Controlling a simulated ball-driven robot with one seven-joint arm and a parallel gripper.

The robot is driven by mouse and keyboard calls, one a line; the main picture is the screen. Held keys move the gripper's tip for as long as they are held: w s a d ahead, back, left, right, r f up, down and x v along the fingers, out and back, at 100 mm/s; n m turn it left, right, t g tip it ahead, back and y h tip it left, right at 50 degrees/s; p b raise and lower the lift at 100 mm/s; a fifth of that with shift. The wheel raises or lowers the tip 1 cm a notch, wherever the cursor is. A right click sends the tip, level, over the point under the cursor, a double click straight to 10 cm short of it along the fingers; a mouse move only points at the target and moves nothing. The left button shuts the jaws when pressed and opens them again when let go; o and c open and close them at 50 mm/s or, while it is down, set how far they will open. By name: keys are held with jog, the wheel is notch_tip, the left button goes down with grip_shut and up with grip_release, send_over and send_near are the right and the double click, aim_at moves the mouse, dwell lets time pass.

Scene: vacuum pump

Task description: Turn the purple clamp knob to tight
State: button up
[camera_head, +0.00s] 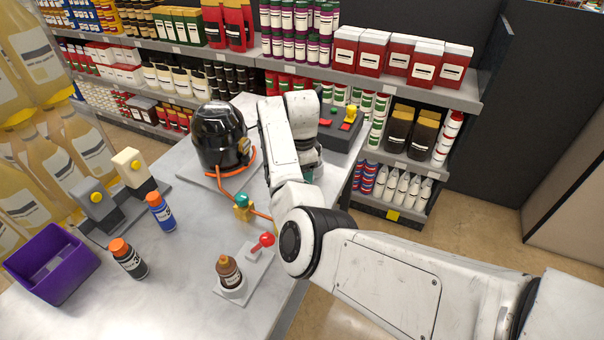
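I cannot make out a purple clamp knob in the head view; it may be behind my arm (290,150). The black domed vacuum pump (222,138) stands on a grey plate at the back of the table, with an orange hose (217,181) around its lower front. My arm crosses in from the lower right and reaches up just right of the pump. The fingers of my gripper are hidden behind my arm links. A teal knob on a yellow valve body (242,208) sits on the hose in front of the pump.
A red-balled lever (263,241) and a brown bottle (229,273) stand near the table's right edge. A dark box with red and yellow controls (345,122) is behind my arm. At left are a purple bin (51,264), bottles (128,259) and two switch blocks (133,170).

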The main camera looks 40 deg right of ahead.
notch_tip(320, 180, up, 11)
jog(key=b, duration=0.1)
jog(key=shift+f, duration=0.15)
dwell(0.5)
jog(key=shift+s+f, duration=0.1)
dwell(0.4)
